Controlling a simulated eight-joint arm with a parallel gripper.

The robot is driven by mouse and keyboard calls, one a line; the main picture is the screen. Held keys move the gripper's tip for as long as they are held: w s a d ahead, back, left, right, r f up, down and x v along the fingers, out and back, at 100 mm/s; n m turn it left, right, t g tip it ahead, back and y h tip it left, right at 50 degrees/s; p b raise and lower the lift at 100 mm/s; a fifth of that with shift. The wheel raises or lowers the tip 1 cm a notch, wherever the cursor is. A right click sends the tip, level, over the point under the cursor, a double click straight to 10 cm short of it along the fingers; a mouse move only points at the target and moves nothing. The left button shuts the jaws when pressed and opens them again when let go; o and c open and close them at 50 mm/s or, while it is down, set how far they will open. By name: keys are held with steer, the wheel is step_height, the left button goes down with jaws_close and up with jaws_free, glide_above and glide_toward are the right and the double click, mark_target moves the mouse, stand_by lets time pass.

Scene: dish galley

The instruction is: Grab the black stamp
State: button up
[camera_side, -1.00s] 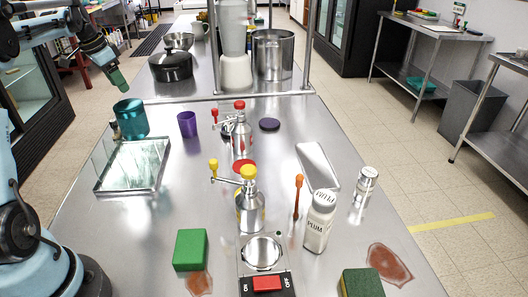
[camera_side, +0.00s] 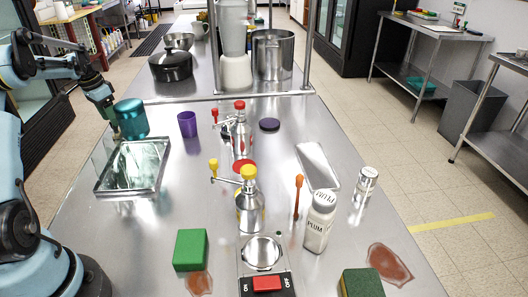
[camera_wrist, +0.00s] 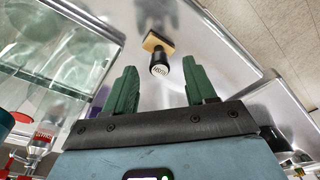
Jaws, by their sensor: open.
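The black stamp (camera_wrist: 158,58) shows in the wrist view, with a round black handle and a pale wooden base. It stands on the steel counter, just beyond and between the two green fingers of my gripper (camera_wrist: 161,82). The fingers are spread apart with nothing between them. In the side view my gripper (camera_side: 109,115) points down at the far left edge of the counter, beside the teal cup (camera_side: 131,119). The stamp is mostly hidden there by the gripper and the cup.
A glass-walled tray (camera_side: 128,190) sits close in front of the gripper, and its clear wall also fills the left of the wrist view (camera_wrist: 58,50). A purple cup (camera_side: 187,124) stands to the right. The counter's left edge is close.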

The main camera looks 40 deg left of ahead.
steer(key=f, duration=0.3)
steer(key=shift+w+f, duration=0.1)
steer(key=shift+w, duration=0.1)
jaws_close()
